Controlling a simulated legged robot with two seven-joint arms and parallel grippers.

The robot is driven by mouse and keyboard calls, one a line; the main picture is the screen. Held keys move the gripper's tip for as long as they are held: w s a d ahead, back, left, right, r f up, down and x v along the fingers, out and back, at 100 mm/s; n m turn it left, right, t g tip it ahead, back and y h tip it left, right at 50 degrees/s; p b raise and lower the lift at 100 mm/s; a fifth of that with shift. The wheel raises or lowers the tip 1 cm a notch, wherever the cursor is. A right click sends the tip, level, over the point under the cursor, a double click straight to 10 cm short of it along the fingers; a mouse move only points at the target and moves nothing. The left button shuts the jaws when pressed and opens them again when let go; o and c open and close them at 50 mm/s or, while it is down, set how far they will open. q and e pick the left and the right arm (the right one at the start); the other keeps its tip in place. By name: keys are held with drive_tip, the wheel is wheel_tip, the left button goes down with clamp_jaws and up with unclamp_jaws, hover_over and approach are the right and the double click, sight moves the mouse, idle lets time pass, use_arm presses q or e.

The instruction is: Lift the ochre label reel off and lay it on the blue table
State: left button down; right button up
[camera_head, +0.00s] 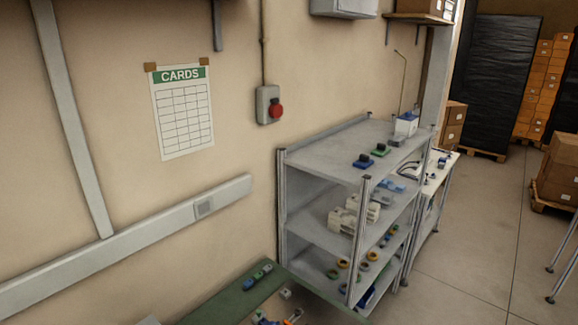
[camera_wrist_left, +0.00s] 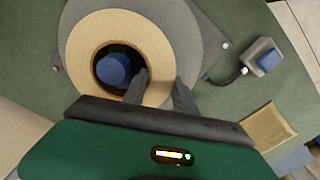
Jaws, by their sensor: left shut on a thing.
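The ochre label reel (camera_wrist_left: 84,42) is a broad tan ring in the left wrist view. It lies over a larger grey round plate (camera_wrist_left: 200,45). A blue round post (camera_wrist_left: 113,68) shows inside its dark centre hole. My left gripper (camera_wrist_left: 161,84) is shut on the reel's ring, with one finger in the hole and the other outside the rim. I cannot tell whether the reel touches the plate. The surface beneath is a green table (camera_wrist_left: 232,95); I cannot make out a blue table. My right gripper is not in view.
A blue button on a grey box (camera_wrist_left: 265,57) sits beside the plate, with a cable. A tan square piece (camera_wrist_left: 268,127) lies near the table's edge. In the head view, a grey shelf rack (camera_head: 330,155) with several small parts stands beyond the green table (camera_head: 225,300).

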use_arm(q)
wheel_tip(320, 180, up, 2)
drive_tip(key=shift+d+r+p, duration=0.15)
drive_tip(key=shift+r+p, duration=0.05)
drive_tip(key=shift+p, duration=0.45)
drive_tip(key=shift+r+p, duration=1.05)
drive_tip(key=shift+r, duration=0.4)
wheel_tip(320, 180, up, 4)
drive_tip(key=p, duration=0.2)
drive_tip(key=shift+f+p, duration=0.15)
drive_tip(key=shift+p, duration=0.15)
